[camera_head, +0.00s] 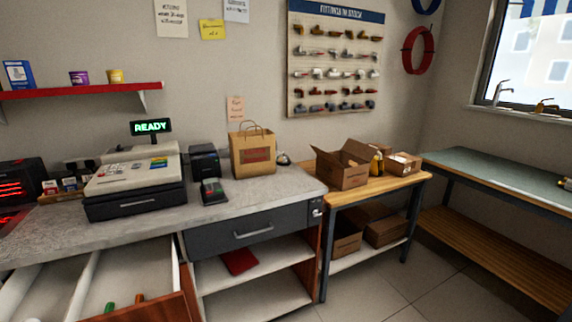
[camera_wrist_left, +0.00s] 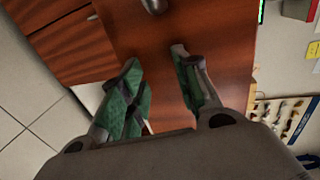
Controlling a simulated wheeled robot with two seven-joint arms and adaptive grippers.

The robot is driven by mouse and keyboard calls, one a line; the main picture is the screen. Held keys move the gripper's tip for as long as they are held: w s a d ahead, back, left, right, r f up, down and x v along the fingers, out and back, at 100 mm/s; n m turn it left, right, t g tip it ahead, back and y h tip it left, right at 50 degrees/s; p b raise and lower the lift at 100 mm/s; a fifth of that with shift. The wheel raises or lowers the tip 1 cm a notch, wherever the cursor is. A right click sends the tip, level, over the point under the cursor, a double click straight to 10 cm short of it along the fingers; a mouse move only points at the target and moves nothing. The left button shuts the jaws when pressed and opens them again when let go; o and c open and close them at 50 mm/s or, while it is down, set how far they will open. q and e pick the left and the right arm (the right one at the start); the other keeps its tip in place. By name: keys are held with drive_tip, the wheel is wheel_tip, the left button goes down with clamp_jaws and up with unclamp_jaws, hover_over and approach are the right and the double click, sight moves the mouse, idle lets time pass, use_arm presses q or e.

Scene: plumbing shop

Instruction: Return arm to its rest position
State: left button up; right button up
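My left gripper (camera_wrist_left: 157,68) shows in the left wrist view. Its two green-padded fingers stand apart with nothing between them. Behind the fingers is a reddish-brown wooden panel (camera_wrist_left: 150,45), with a grey metal piece (camera_wrist_left: 153,5) at the top edge of the view. I cannot tell whether the fingers touch the panel; they look clear of it. Neither gripper shows in the head view, and my right gripper is in no view.
In the head view an open drawer (camera_head: 88,270) at lower left holds small green and orange items. The counter (camera_head: 265,190) carries a cash register (camera_head: 135,180), card terminal (camera_head: 213,191) and paper bag (camera_head: 253,155). An open carton (camera_head: 342,170) stands on the wooden table. Floor (camera_head: 450,290) shows at lower right.

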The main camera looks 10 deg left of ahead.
use_arm(q)
drive_tip(key=s+d+f+n+g+h+p, duration=0.15)
drive_tip(key=d+f, duration=0.35)
drive_tip(key=f, duration=0.7)
drive_tip(key=s+d+f+n+g+h, duration=0.1)
drive_tip(key=s+d+f+g+h, duration=0.3)
drive_tip(key=f, duration=0.7)
drive_tip(key=d+f+n+h+p, duration=0.15)
drive_tip(key=d+f, duration=0.45)
drive_tip(key=f, duration=0.6)
drive_tip(key=s+d+f+n+g, duration=0.1)
drive_tip(key=s+f+n+g, duration=0.15)
drive_tip(key=s+f, duration=0.7)
drive_tip(key=s+a+f+n+g+p, duration=0.1)
drive_tip(key=s+a+f+g, duration=0.1)
drive_tip(key=s, duration=0.4)
drive_tip(key=s+a+f+n+g, duration=0.1)
drive_tip(key=s+a+f, duration=0.1)
drive_tip(key=s+f, duration=0.2)
drive_tip(key=s, duration=0.3)
drive_tip(key=shift+a+f+g+p, duration=0.15)
drive_tip(key=shift+g+p, duration=0.25)
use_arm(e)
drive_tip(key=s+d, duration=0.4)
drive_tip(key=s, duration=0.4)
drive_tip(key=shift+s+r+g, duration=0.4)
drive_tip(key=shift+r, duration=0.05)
